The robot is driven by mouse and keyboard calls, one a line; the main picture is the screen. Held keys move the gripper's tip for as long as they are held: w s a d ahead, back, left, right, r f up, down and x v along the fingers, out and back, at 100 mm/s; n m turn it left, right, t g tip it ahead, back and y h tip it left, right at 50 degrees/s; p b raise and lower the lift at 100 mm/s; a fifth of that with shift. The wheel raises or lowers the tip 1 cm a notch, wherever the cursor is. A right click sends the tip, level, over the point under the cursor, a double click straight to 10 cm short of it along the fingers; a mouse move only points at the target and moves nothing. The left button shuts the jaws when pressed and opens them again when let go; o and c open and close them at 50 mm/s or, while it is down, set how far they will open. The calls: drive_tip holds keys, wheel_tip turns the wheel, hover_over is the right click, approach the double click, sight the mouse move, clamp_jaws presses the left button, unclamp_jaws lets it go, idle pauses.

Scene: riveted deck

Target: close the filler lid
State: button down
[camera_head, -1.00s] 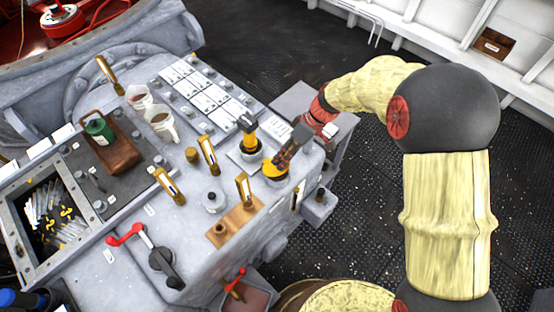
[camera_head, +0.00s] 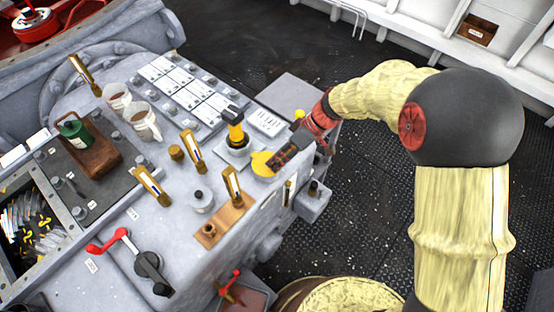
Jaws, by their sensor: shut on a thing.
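The filler lid (camera_head: 262,164) is a round yellow disc near the right edge of the grey console top. It lies low and looks nearly flat. My gripper (camera_head: 277,162), dark with a red wrist, reaches in from the right and is shut on the lid's right side. The fingers hide that part of the lid, so the exact grip and any hinge are not visible. Whatever lies beneath the lid is hidden, and I cannot tell whether the lid sits flush.
Open dark floor (camera_head: 365,195) lies to the right.

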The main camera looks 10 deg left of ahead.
drive_tip(key=shift+s+d+f, duration=0.3)
drive_tip(key=shift+s+f, duration=0.1)
drive_tip(key=shift+s, duration=0.05)
drive_tip(key=c, duration=2.1)
unclamp_jaws()
drive_tip(key=shift+o, duration=0.7)
drive_tip(key=shift+d+r, duration=0.15)
drive_tip(key=shift+o, duration=1.2)
drive_tip(key=shift+w+r, duration=0.1)
drive_tip(key=shift+w, duration=0.05)
drive_tip(key=shift+a, duration=0.2)
drive_tip(key=shift+w+r, duration=0.1)
drive_tip(key=v, duration=1.1)
drive_tip(key=shift+d+r, duration=0.2)
drive_tip(key=shift+r, duration=0.15)
